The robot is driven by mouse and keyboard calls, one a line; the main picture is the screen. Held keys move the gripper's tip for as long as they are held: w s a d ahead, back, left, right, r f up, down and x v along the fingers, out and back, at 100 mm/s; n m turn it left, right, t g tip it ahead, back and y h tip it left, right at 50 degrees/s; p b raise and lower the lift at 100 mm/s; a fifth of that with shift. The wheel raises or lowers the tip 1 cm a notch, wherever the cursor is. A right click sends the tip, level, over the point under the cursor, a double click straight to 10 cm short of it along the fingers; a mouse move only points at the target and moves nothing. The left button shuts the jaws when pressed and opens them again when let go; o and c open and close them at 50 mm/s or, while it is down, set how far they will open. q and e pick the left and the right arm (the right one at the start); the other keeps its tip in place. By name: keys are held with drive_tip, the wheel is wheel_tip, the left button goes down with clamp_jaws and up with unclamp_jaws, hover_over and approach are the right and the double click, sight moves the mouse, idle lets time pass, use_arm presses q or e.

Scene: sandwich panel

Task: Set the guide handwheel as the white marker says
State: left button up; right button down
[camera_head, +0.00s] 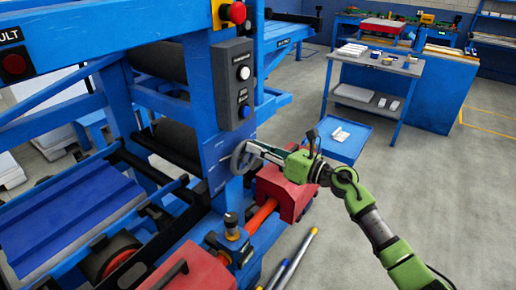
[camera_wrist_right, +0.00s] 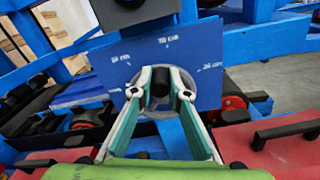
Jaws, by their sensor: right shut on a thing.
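The guide handwheel (camera_head: 243,158) is a grey wheel on the side of the blue machine frame, below the dark control box. In the right wrist view the wheel (camera_wrist_right: 136,101) shows as a grey disc behind my fingers, with a dark hub. A blue plate (camera_wrist_right: 207,62) behind it carries several small white marks with lettering, too small to read surely. My right gripper (camera_head: 256,150) reaches in from the right and is shut on the handwheel; its fingertips (camera_wrist_right: 161,80) lie either side of the dark hub. Which mark the wheel points to is hidden. My left gripper is not in view.
The control box (camera_head: 235,82) with a white and a blue button is just above the wheel. A red block (camera_head: 285,192) sits below my right gripper. A red emergency button (camera_head: 237,13) is higher up. A grey table (camera_head: 400,66) stands behind; floor is open at right.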

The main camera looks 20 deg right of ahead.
drive_tip(key=shift+w+d+m, duration=0.3)
drive_tip(key=shift+d+m, duration=0.1)
drive_tip(key=shift+m, duration=0.7)
wheel_tip(320, 180, down, 7)
drive_tip(key=w+d+m+p, duration=0.2)
drive_tip(key=m+p, duration=0.1)
drive_tip(key=m, duration=1.4)
drive_tip(key=shift+d+r, duration=0.2)
drive_tip(key=shift+d, duration=0.05)
drive_tip(key=shift+s, duration=0.1)
drive_tip(key=c, duration=2)
unclamp_jaws()
drive_tip(key=shift+o, duration=0.2)
